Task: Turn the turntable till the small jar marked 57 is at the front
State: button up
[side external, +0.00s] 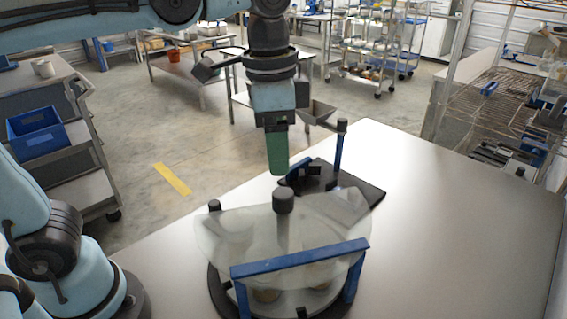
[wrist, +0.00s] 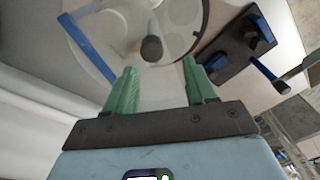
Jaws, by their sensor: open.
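The turntable (side external: 222,285) stands on the table under a clear, hazy round cover (side external: 215,235) with a dark knob (side external: 283,201) at its middle. A few small brownish jars (side external: 266,294) show dimly beneath the cover; no number can be read, so I cannot tell which is marked 57. My gripper (side external: 278,172) points down above the knob, apart from it, with green fingers. In the wrist view my gripper (wrist: 159,65) is open and empty, with the knob (wrist: 152,48) just beyond the gap between the fingertips.
A blue bar frame (side external: 300,258) spans the turntable's front side. Behind it on the right, a black plate (side external: 365,190) carries blue parts and an upright blue post (side external: 339,150) with a black top. The table's right side (side external: 460,220) is clear.

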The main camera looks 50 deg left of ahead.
aim_at(283, 193)
jog(key=shift+d+r+m+g, duration=0.4)
jog(key=shift+d+r+m, duration=0.1)
jog(key=shift+d, duration=0.15)
notch_tip(283, 193, down, 8)
jog(key=shift+r, duration=0.1)
jog(key=shift+s+f, duration=0.1)
jog(key=shift+f, duration=0.3)
jog(key=m, duration=0.4)
jog(key=shift+r, duration=0.1)
jog(key=m, duration=0.7)
jog(key=shift+m, duration=0.4)
jog(key=m, duration=0.3)
jog(key=shift+m, duration=0.4)
jog(key=m, duration=1.3)
